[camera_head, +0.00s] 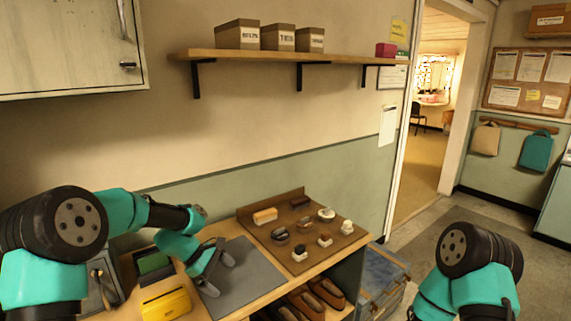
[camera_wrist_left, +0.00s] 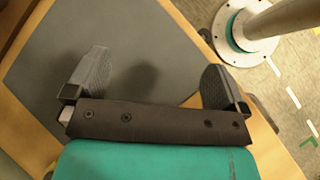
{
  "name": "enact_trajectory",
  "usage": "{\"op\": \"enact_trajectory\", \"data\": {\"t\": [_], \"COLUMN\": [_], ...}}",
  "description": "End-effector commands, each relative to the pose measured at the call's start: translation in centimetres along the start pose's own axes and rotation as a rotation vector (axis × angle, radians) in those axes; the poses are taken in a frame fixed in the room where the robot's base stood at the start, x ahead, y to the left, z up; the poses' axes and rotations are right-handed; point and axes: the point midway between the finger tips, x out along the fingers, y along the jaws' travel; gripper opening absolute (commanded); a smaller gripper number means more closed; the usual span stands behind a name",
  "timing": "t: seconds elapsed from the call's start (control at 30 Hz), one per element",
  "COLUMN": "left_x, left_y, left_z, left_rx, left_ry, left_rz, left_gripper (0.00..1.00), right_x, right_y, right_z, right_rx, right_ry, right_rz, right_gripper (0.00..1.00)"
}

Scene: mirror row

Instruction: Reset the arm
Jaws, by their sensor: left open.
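My left gripper (camera_head: 216,270) is above the dark grey mat (camera_head: 257,280) on the wooden bench, near the mat's left side. In the left wrist view the left gripper (camera_wrist_left: 155,80) has its two fingers spread wide apart with nothing between them. The grey mat (camera_wrist_left: 110,35) lies bare below the fingers. My right arm shows at the lower right of the head view, but its gripper is out of the frame.
A brown board (camera_head: 270,213) with several brushes and small items lies right of the mat. A yellow box (camera_head: 166,304) and a green item (camera_head: 153,264) stand left of it. Brown shoes (camera_head: 326,291) sit on a shelf below. A wall shelf (camera_head: 280,55) holds boxes.

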Motion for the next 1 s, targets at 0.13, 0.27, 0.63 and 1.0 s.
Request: {"op": "enact_trajectory", "data": {"t": [0.13,0.27,0.63,1.0], "left_x": [6.2,10.0,16.3,18.6], "left_y": [-2.8,-5.3,-13.6,-24.9], "left_z": [3.7,6.0,4.2,-6.5], "left_rx": [0.036,0.048,0.143,0.524], "left_ry": [-0.068,-0.093,0.023,0.271], "left_rz": [0.012,0.023,-0.022,-0.201], "left_gripper": [1.00,1.00,1.00,1.00], "right_x": [0.0,0.0,0.0,0.0], "right_y": [0.0,0.0,0.0,0.0], "right_z": [0.0,0.0,0.0,0.0], "right_rx": [0.000,0.000,0.000,0.000], "right_ry": [0.000,0.000,0.000,0.000], "right_rz": [0.000,0.000,0.000,0.000], "right_gripper": [0.43,0.43,0.43,0.43]}}
